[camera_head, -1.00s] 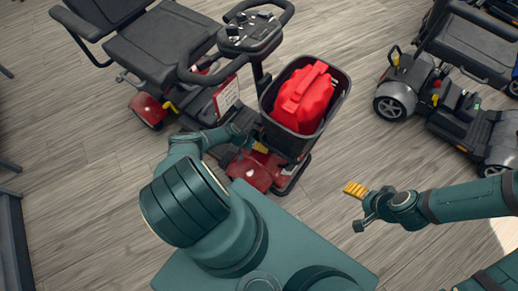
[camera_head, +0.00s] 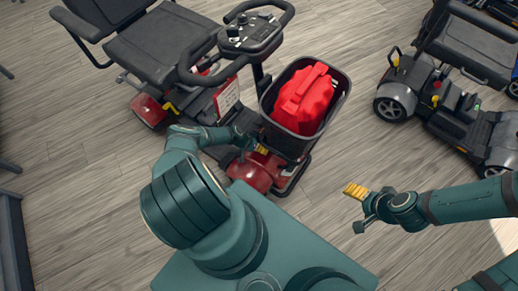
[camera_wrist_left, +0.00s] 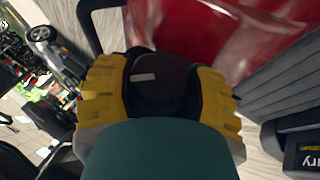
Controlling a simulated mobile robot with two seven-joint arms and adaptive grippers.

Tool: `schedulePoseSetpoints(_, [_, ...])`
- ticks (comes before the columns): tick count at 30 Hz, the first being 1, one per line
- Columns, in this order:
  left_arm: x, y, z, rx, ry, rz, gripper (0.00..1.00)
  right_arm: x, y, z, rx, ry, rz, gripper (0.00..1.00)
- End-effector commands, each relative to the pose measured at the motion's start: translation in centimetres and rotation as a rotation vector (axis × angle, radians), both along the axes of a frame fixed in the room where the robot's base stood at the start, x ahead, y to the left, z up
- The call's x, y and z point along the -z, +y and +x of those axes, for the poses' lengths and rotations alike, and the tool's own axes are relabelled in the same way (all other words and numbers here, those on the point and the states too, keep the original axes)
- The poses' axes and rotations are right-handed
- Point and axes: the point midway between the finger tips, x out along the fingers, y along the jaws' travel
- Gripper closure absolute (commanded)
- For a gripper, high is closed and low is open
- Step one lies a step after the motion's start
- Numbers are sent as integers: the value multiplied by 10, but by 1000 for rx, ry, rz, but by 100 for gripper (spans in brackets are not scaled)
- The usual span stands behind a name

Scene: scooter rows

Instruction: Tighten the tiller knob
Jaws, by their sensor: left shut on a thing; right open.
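The tiller knob (camera_wrist_left: 160,82) is black and round with a short white mark on its face, which lies roughly level in the left wrist view. My left gripper (camera_wrist_left: 160,92) has its yellow fingers on either side of the knob and is shut on it. In the head view my left gripper (camera_head: 261,150) is at the front of the red scooter, just below its basket, and the knob is hidden there. The scooter's tiller head (camera_head: 250,33) with its looped handlebar stands above. My right gripper (camera_head: 355,191) is open and empty over the floor, right of the scooter.
The scooter's black seat (camera_head: 160,42) is behind. Another scooter (camera_head: 440,100) stands at the right. Bare wood floor (camera_head: 85,190) lies at the left.

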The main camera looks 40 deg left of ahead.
Motion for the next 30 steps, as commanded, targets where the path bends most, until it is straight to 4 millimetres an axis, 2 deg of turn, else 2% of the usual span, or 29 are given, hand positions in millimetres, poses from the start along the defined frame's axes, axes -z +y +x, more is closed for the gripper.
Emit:
schedulePoseSetpoints(8, [-3, -3, 3, 4, -2, 114, 79, -1, 0, 0, 0, 0, 0, 24])
schedulePoseSetpoints(18, [-2, -4, 0, 1, 5, 251, 79, -12, 0, -2, -1, 5, 1, 24])
schedulePoseSetpoints(30, [-1, -2, -1, -5, 4, 272, 79, -12, 0, -2, -1, 6, 1, 24])
